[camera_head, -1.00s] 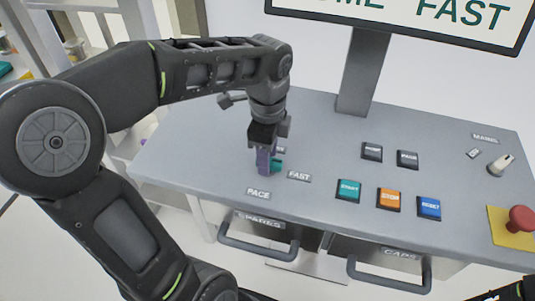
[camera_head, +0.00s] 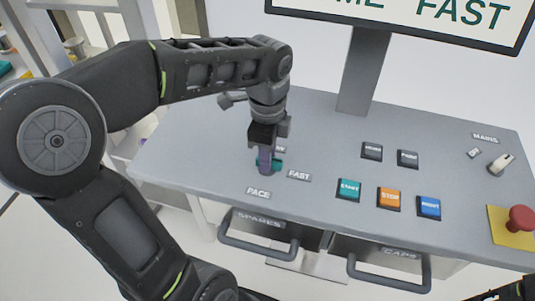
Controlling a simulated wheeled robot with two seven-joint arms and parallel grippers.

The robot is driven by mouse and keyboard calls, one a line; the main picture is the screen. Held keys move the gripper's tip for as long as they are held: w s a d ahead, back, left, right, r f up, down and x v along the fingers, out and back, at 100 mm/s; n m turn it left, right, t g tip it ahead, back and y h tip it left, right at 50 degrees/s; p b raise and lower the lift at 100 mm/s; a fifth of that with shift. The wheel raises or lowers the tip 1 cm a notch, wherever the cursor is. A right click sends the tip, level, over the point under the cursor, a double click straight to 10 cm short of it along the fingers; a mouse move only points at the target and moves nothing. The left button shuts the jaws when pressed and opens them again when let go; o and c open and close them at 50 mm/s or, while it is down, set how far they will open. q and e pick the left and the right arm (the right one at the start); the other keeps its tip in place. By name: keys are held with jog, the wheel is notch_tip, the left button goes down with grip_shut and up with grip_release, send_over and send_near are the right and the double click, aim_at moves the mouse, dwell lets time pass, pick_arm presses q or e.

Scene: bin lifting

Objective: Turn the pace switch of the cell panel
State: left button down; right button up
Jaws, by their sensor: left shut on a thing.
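The cell panel (camera_head: 320,150) is a grey sloped console in the head view. The pace switch (camera_head: 277,166), a teal knob, sits at its left, above the PACE label (camera_head: 258,193) and left of the FAST label (camera_head: 299,175). My left gripper (camera_head: 265,167) points down from above and is shut on the switch, hiding most of it. The sign (camera_head: 440,14) above the panel shows the word FAST. My right gripper is not clearly visible; only a dark bit of my right arm shows at the bottom right corner.
The teal START (camera_head: 349,190), orange STOP (camera_head: 389,198) and blue RESET (camera_head: 429,207) buttons lie right of the switch. A red mushroom button (camera_head: 521,219) and a white knob (camera_head: 501,165) are farther right. Drawer handles (camera_head: 258,249) stick out below the front edge.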

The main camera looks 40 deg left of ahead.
pick_arm(q)
jog(key=shift+n, duration=0.5)
jog(key=n+b, duration=0.1)
jog(key=n, duration=0.7)
jog(key=shift+b, duration=0.35)
jog(key=n, duration=0.4)
jog(key=shift+b, duration=0.4)
jog(key=shift+n+b, duration=0.35)
jog(key=shift+n, duration=2.15)
jog(key=c, duration=1.2)
grip_release()
jog(key=shift+c, duration=0.2)
